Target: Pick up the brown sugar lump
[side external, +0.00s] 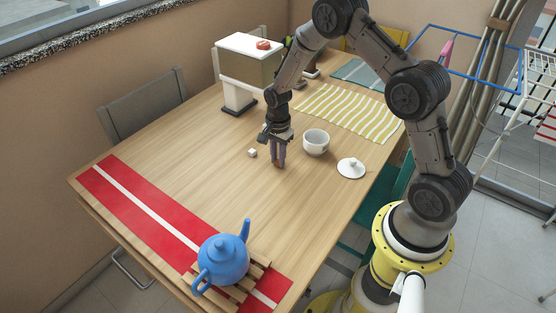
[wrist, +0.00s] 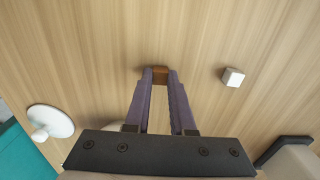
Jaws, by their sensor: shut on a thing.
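The brown sugar lump (wrist: 160,75) is a small brown cube between my fingertips in the wrist view. My gripper (side external: 278,163) points down at the wooden table, its purple-grey fingers shut on the lump at about table level. In the side view a bit of brown (side external: 277,165) shows at the fingertips; I cannot tell whether it touches the table. A white sugar lump (side external: 252,153) lies on the table to the left of my gripper. It also shows in the wrist view (wrist: 233,77), to the right of the fingers.
A white bowl (side external: 316,143) stands close on the right of my gripper, with its lid (side external: 351,168) beyond it. A blue teapot (side external: 223,260) sits on a wooden trivet (side external: 258,272) on a red runner (side external: 135,196). A striped cloth (side external: 347,110) lies behind. The table's middle front is clear.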

